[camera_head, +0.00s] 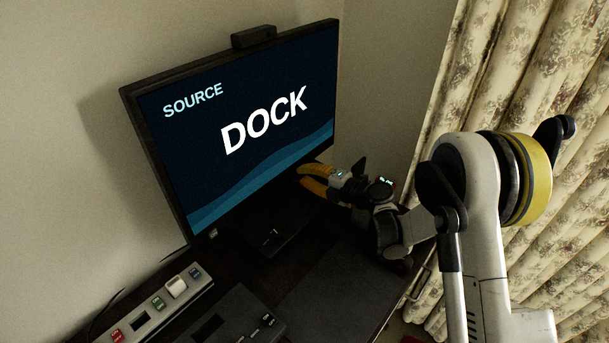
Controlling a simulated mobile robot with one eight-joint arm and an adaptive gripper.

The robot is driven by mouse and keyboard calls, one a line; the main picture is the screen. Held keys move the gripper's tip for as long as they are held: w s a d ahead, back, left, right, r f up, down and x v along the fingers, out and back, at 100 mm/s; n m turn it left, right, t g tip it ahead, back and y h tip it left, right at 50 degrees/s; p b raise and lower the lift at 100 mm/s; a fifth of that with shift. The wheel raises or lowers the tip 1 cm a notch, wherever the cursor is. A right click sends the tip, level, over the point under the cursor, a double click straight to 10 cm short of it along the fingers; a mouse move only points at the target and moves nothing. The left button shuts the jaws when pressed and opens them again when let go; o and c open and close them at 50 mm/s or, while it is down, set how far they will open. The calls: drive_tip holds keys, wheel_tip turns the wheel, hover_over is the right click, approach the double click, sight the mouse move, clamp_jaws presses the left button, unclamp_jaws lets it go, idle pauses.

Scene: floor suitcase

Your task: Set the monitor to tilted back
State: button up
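The monitor (240,170) stands on a dark desk against the wall, its screen reading SOURCE and DOCK on dark blue. A dark stand base (272,236) shows below it. The screen is seen at an angle, so its exact tilt is hard to judge. My gripper (304,175) has orange-yellow fingers near the monitor's lower right corner, just below the bottom edge. The fingers look apart, with a dark gap between them. I cannot tell whether they touch the monitor.
A small dark box (254,37) sits on the monitor's top edge. A grey strip with coloured switches (158,303) and a dark device with buttons (232,320) lie at the front left. A dark flat panel (335,290) covers the front right. Patterned curtains (440,110) hang at right.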

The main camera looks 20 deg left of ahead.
drive_tip(key=shift+s+d+r+g+h+p, duration=0.1)
drive_tip(key=shift+s+d+r+h+p, duration=0.25)
drive_tip(key=shift+d+r+p, duration=0.3)
drive_tip(key=shift+s+d+r+g+h+p, duration=0.15)
drive_tip(key=shift+d+r+h+p, duration=0.25)
drive_tip(key=shift+d, duration=0.45)
drive_tip(key=shift+s+d+r+g+h+p, duration=0.1)
drive_tip(key=shift+s+d+r+h+p, duration=0.25)
drive_tip(key=shift+d+r, duration=0.35)
clamp_jaws()
drive_tip(key=shift+f, duration=0.15)
drive_tip(key=o, duration=0.6)
unclamp_jaws()
drive_tip(key=shift+d, duration=0.1)
drive_tip(key=v, duration=1.2)
